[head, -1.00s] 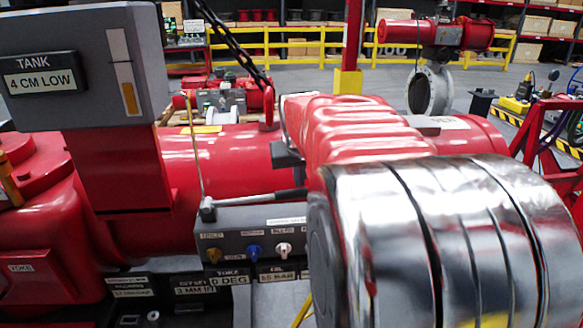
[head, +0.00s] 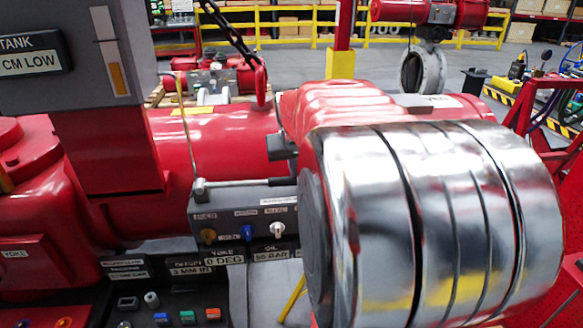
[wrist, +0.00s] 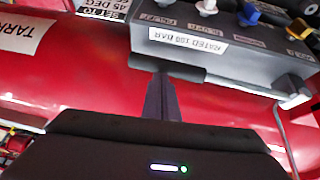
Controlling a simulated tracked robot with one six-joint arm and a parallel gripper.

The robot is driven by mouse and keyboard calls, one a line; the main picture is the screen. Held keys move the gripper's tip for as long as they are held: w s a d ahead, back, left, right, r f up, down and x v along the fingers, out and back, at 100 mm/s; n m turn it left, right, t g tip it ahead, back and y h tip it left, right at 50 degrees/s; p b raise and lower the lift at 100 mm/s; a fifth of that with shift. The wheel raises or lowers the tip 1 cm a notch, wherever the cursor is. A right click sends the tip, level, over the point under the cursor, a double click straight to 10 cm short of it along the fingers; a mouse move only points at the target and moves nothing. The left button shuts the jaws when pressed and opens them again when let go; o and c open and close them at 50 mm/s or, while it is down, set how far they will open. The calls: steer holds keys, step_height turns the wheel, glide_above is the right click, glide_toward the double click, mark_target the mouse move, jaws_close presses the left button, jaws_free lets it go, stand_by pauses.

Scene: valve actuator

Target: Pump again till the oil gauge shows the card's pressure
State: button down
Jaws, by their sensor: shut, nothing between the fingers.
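The oil gauge display (head: 270,253) sits below the pump box's front and reads about 50 BAR; its digits are small and blurred. The grey pump box (head: 240,212) carries a brass, a blue and a white knob. A metal rod (head: 245,183) runs right from the box's left end towards my arm. My gripper is hidden behind my arm in the head view. In the wrist view my gripper (wrist: 162,97) is shut and empty, its dark fingers pointing at the box (wrist: 225,50). No pressure card is legible.
A tank panel (head: 30,55) reading "CM LOW" stands at the left. A red cylinder (head: 220,150) lies behind the box. A row of coloured buttons (head: 188,317) sits below. A chain and red hook (head: 259,80) hang above. My shiny arm covers the right.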

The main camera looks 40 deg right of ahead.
steer(key=shift+w+d+r, duration=0.1)
steer(key=shift+w+r, duration=0.05)
steer(key=shift+r, duration=0.35)
steer(key=r, duration=0.3)
steer(key=shift+w+d+r, duration=0.2)
steer(key=shift+w+r, duration=0.05)
steer(key=s+v, duration=0.1)
steer(key=v, duration=0.8)
steer(key=shift+d, duration=0.25)
steer(key=shift+w, duration=0.1)
steer(key=s+a+f+n+y, duration=0.1)
steer(key=s+a+f, duration=0.3)
steer(key=a, duration=0.6)
steer(key=s+a+f+n+y, duration=0.1)
steer(key=s+a+f+n, duration=0.2)
steer(key=a, duration=0.7)
steer(key=s+a+f+n+t+y, duration=0.1)
steer(key=s+a+f, duration=0.4)
steer(key=a, duration=0.5)
step_height(320, 180, down, 3)
steer(key=shift+s+a+r+n+y, duration=0.25)
steer(key=shift+s+a+n+y, duration=0.2)
steer(key=shift+n, duration=0.35)
